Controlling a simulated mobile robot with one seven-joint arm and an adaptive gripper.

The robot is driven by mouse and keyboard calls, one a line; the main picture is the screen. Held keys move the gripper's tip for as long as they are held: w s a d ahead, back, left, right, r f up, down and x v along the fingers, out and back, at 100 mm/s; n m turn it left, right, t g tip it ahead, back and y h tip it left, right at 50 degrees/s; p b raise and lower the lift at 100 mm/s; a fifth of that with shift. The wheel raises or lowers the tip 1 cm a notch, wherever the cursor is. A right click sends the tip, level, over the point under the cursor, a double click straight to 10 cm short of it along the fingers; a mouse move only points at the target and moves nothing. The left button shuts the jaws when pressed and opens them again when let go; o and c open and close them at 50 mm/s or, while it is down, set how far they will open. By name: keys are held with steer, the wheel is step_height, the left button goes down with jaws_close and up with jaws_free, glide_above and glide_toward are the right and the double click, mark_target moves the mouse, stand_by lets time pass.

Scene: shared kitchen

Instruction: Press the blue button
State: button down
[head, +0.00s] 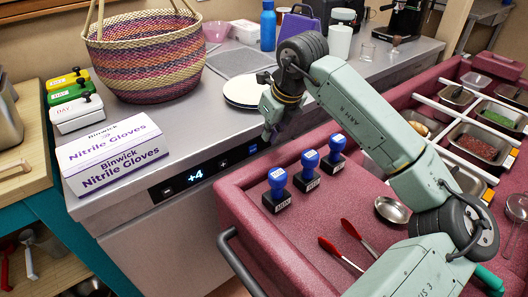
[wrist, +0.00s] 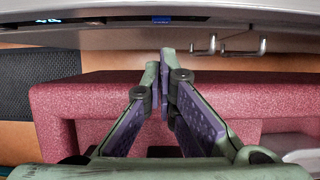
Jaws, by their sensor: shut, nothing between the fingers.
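The blue button (head: 253,149) is a small square at the right end of a black control panel (head: 168,189) on the counter's front face. It also shows in the wrist view as a blue patch (wrist: 161,19) at the top middle. My gripper (head: 268,136) hangs in front of the counter edge, close to the button and slightly above and right of it in the head view. In the wrist view my gripper (wrist: 160,55) has its two fingertips together with nothing between them. The tips point toward the button, with a visible gap below it.
A maroon cart (head: 290,232) stands close in front of the counter, carrying several blue-handled stamps (head: 310,168), red tongs (head: 340,255) and a metal bowl (head: 391,209). Glove boxes (head: 112,155) and a woven basket (head: 150,55) sit on the counter. The panel display reads +4.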

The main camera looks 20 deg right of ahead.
mark_target(252, 149)
steer(key=shift+a, duration=0.15)
steer(key=p+x, duration=0.3)
steer(key=x, duration=0.7)
